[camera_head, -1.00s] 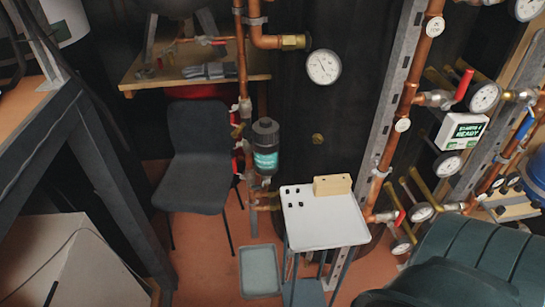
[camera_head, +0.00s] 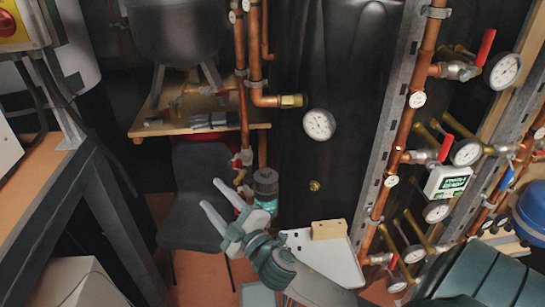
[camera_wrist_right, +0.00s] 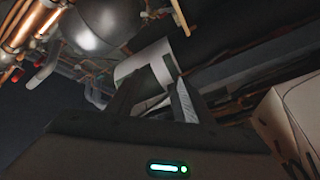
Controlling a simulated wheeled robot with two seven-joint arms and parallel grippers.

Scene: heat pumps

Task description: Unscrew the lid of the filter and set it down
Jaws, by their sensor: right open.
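My left gripper is not in view.
A white tray table (camera_head: 338,262) with a wooden block (camera_head: 328,229) stands right of the filter, partly behind my right arm. A dark chair (camera_head: 190,225) is behind the gripper. Pipes with gauges and valves (camera_head: 452,153) fill the right side. A workbench (camera_head: 45,185) stands left.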

